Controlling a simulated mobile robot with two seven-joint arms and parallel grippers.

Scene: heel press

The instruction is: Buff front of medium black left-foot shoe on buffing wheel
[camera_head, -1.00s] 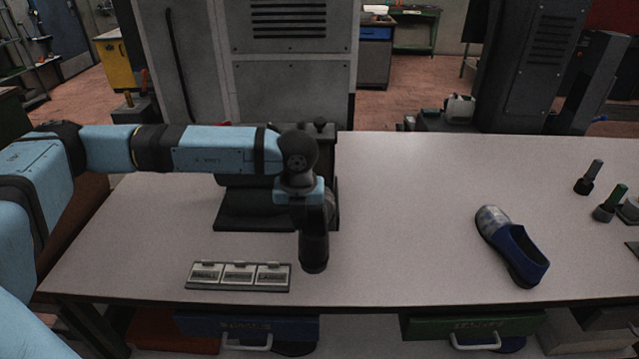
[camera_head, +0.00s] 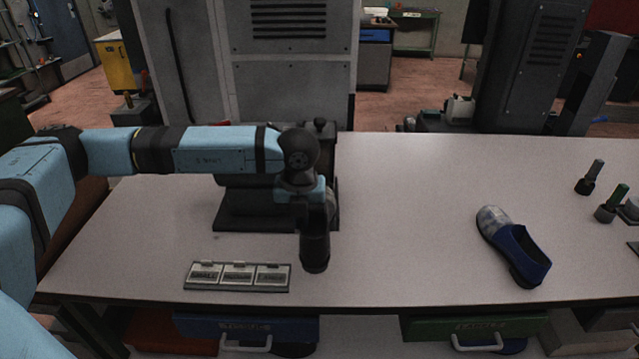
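My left arm reaches in from the left, and its wrist points down over the table. My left gripper (camera_head: 314,240) is a dark, rounded shape below the wrist. Its fingers cannot be made out, and I cannot tell whether part of this shape is a black shoe. A dark machine, seemingly the buffing wheel (camera_head: 245,207), stands on a black base behind the arm, which hides much of it. No black shoe shows clearly on the table. My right gripper is not in view.
A blue shoe with a grey patterned toe (camera_head: 513,245) lies on the table (camera_head: 420,200) at the right. A three-part label tray (camera_head: 237,287) lies at the front left. Dark-handled tools (camera_head: 590,177) stand at the far right. The table's middle is clear.

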